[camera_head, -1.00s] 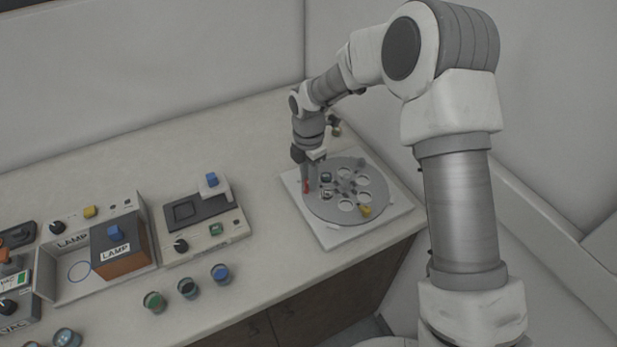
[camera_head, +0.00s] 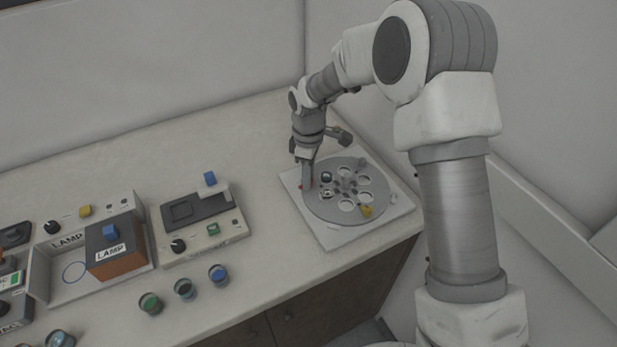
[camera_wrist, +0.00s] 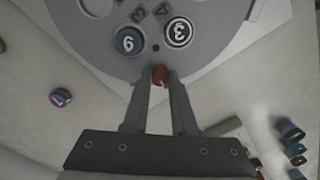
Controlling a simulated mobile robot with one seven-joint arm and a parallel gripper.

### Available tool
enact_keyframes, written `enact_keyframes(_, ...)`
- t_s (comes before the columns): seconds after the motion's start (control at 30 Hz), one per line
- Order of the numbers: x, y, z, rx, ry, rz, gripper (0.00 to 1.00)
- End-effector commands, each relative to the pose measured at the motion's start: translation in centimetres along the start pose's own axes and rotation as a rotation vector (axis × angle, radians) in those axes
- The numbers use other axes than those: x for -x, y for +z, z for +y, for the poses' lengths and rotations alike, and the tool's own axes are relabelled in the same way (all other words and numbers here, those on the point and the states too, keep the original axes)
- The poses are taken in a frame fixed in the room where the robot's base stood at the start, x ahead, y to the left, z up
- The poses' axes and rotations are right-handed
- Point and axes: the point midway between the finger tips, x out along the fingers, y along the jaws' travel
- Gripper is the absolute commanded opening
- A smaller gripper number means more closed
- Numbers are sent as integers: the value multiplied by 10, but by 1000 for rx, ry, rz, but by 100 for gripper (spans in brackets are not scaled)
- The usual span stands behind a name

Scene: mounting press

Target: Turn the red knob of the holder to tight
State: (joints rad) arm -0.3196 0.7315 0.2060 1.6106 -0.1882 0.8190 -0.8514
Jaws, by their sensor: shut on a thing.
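The holder is a round grey disc (camera_head: 340,212) with several holes, on a white square base (camera_head: 335,237) at the right of the bench. My gripper (camera_head: 306,186) points down at the disc's left edge in the head view. In the wrist view my gripper (camera_wrist: 160,79) is shut on the red knob (camera_wrist: 160,75), which shows between the fingertips at the disc's rim. The knob is mostly hidden by the fingers in the head view.
To the left stand a grey device with a blue knob (camera_head: 205,222) and the LAMP box (camera_head: 115,252). Several small pucks, one with a blue top (camera_head: 218,273), stand along the bench front.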

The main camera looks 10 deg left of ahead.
Motion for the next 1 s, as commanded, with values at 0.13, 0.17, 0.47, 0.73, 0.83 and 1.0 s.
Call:
enact_keyframes(0.13, 0, 0, 0, -138, 1, 0, 0)
enact_keyframes(0.17, 0, 0, 0, -166, 1, 0, 0)
enact_keyframes(0.47, 0, 0, 0, -451, 2, 0, 0)
enact_keyframes(0.73, 0, 0, 0, -707, 2, 1, 0)
enact_keyframes(0.83, 0, 0, 0, -803, 1, 1, 0)
enact_keyframes(1.0, 1, -1, 0, -963, 1, 1, 0)
